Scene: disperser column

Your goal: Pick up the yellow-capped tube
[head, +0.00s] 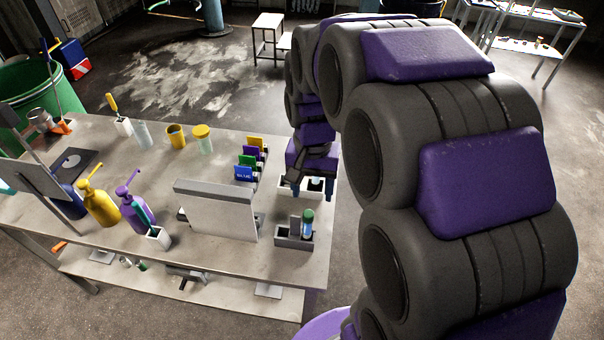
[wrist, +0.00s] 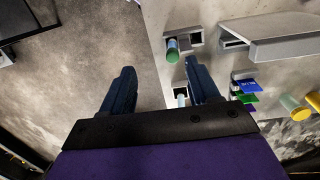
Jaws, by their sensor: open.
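My gripper (head: 311,188) is open and points down over the right edge of the table, above a small white holder (head: 288,190). In the wrist view my gripper (wrist: 160,68) has its two dark blue fingers apart, with the holder (wrist: 181,103) between them, close to the right finger. Something small and pale stands in that holder; no yellow cap can be made out on it. A green-topped tube (head: 308,218) stands in a grey holder nearer the front, and it also shows in the wrist view (wrist: 172,52). A pale jar with a yellow lid (head: 202,133) stands farther left.
Colored cards (head: 248,160) stand in a row left of my gripper. A grey box-like panel (head: 215,208) stands in front of them. Yellow (head: 97,203) and purple (head: 134,208) pump bottles are at the left.

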